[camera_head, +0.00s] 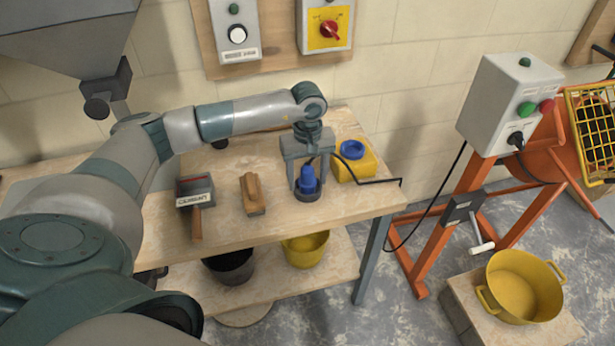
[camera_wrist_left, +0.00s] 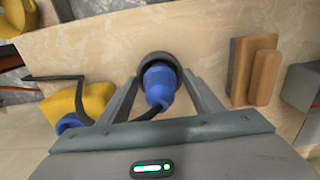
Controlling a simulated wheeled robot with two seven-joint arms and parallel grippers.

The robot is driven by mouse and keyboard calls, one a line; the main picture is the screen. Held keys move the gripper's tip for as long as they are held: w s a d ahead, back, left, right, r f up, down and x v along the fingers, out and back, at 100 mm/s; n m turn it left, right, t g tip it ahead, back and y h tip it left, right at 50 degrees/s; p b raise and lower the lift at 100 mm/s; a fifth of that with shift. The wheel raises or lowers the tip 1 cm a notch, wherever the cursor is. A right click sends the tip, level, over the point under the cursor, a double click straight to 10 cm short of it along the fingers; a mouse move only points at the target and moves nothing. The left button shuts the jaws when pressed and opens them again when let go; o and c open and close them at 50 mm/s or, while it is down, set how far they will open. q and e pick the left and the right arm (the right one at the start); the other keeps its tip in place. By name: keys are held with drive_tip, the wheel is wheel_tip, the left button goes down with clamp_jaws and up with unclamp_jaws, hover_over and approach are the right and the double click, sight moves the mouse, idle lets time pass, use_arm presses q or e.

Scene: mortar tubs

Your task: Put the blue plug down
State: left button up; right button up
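The blue plug (camera_head: 308,181) stands upright on the tabletop, its lower end at a dark round collar (camera_head: 308,196). It also shows in the left wrist view (camera_wrist_left: 158,85), with a dark cable running from its near end. My left gripper (camera_head: 308,188) points down over the plug, one finger on each side. In the head view a narrow gap shows between the plug and the fingers, so the gripper looks open around it. Whether a fingertip touches the collar is hard to tell. My right gripper is in neither view.
A yellow container with a blue cap (camera_head: 352,168) stands close right of the gripper. The table's front edge is near. An orange mixer stand (camera_head: 476,170) is at right.

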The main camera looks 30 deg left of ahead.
use_arm(q)
drive_tip(key=shift+r, duration=0.1)
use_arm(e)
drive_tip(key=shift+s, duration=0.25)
use_arm(q)
drive_tip(key=shift+r, duration=0.1)
drive_tip(key=shift+r+p, duration=0.6)
drive_tip(key=shift+p, duration=0.1)
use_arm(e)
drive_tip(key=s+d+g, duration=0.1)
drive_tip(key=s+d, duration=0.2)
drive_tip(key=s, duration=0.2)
use_arm(q)
wheel_tip(320, 180, up, 11)
drive_tip(key=b, duration=0.3)
drive_tip(key=shift+f+b, duration=0.1)
drive_tip(key=shift+b, duration=0.3)
drive_tip(key=shift+r, duration=0.45)
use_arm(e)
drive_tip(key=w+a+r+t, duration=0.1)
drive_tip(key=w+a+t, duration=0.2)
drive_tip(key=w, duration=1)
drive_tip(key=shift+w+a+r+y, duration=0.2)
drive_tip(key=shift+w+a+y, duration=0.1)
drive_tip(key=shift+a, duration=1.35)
